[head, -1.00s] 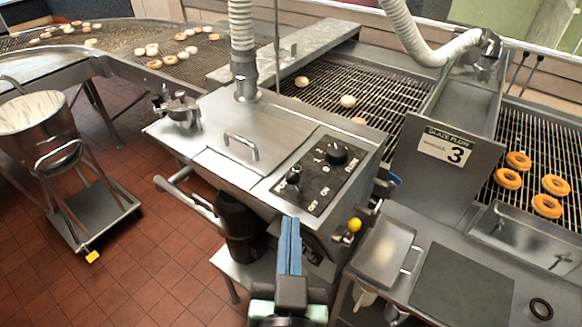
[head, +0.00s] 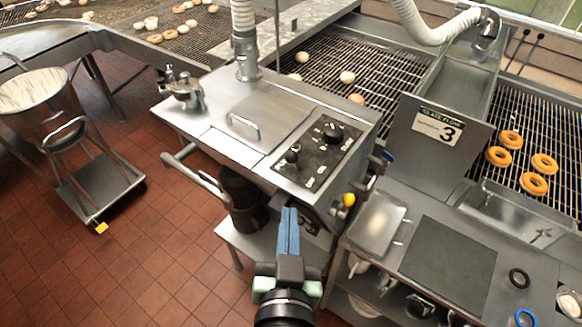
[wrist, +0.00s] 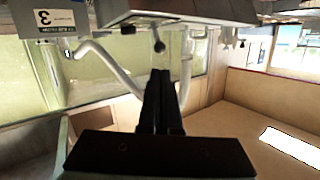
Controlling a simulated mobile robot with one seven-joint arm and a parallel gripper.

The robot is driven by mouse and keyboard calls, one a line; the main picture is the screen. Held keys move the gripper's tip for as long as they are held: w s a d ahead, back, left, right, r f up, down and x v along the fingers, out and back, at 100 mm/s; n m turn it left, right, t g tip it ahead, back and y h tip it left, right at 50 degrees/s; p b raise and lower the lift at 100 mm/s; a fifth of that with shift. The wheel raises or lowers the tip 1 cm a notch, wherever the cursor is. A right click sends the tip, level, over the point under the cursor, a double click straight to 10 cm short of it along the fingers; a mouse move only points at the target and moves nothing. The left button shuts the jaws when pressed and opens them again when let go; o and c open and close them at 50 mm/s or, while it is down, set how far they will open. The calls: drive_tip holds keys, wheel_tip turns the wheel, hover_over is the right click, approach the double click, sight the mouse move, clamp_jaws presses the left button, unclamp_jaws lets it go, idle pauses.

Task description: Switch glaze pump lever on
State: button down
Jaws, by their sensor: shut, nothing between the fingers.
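The grey glaze machine has a black control panel (head: 318,158) on its sloping top. A small black knob or lever (head: 292,156) sits at its lower left, beside small white markings. A larger black dial (head: 333,133) sits farther up. Which way the small knob points is too small to tell. A yellow ball handle (head: 349,199) shows at the machine's right side. My gripper (head: 289,211) is shut and empty, in front of and below the panel, apart from the small knob. In the wrist view, my gripper (wrist: 160,75) points toward the machine, which appears upside down.
A grey plate with a "3" sign (head: 437,127) stands right of the machine. A worktop with a dark mat (head: 460,265) is at the lower right. A bar handle (head: 200,178) juts out at the machine's left. A bucket cart (head: 100,190) stands on open tiled floor.

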sight(291, 162)
drive_tip(key=w+p, duration=0.1)
drive_tip(key=w, duration=0.2)
drive_tip(key=w+f+p, duration=0.1)
drive_tip(key=w, duration=0.3)
drive_tip(key=w+f+p, duration=0.1)
drive_tip(key=w, duration=0.2)
drive_tip(key=shift+w+d+p, duration=0.2)
drive_tip(key=shift+w+p, duration=0.15)
drive_tip(key=shift+w, duration=0.05)
drive_tip(key=shift+w+f, duration=0.15)
drive_tip(key=shift+w, duration=0.45)
